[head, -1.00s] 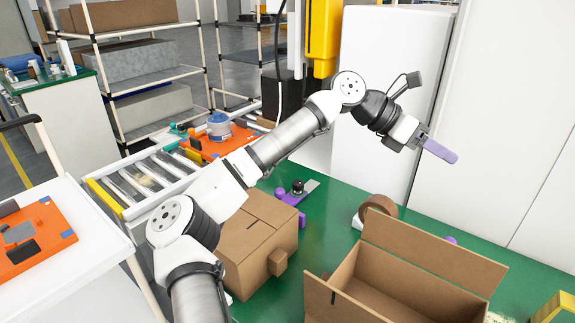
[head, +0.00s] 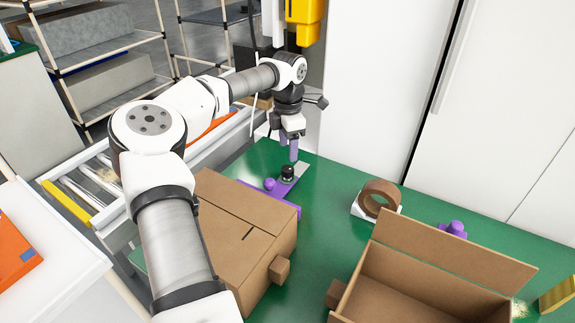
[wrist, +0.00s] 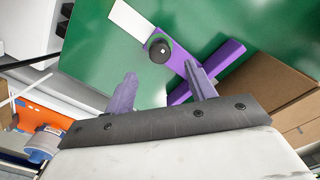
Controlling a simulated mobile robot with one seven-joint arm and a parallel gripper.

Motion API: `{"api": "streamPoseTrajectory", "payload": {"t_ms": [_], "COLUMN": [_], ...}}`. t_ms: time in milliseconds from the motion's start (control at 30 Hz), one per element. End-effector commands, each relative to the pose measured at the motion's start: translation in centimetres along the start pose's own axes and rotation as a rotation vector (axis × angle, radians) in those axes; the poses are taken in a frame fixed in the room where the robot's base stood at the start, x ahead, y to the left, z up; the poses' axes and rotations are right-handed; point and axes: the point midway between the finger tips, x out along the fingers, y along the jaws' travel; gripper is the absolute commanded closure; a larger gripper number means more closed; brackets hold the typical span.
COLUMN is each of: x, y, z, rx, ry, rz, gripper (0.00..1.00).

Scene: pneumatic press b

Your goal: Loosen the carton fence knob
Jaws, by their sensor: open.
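The carton fence is a purple piece (head: 286,194) with a pale plate, lying on the green table beside the closed carton. Its black round knob (head: 288,172) stands upright on top. A smaller purple knob-like part sits beside it. My gripper (head: 288,150) points down just above and behind the black knob, with its purple fingers apart and nothing between them. In the wrist view the black knob (wrist: 160,50) lies ahead of the open fingers (wrist: 163,88), apart from both. The purple fence arm (wrist: 175,62) runs toward the right finger.
A closed carton (head: 245,225) stands left of the fence. An open carton (head: 440,270) stands at the front right. A brown tape roll (head: 380,196) and another purple part (head: 453,229) lie behind it. A roller conveyor (head: 95,190) runs at the left. Green table (head: 330,225) is clear between.

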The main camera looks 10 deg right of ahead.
Motion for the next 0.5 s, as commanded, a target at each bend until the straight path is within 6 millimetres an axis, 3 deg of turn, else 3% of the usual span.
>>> {"api": "streamPoseTrajectory", "payload": {"t_ms": [300,500], "x": [6.1,7.8], "y": [-0.1,-0.1], "z": [0.0,0.0], "rx": [0.0,0.0], "ry": [-0.001,-0.001], "rz": [-0.004,-0.002], "gripper": [0.45,0.45]}}
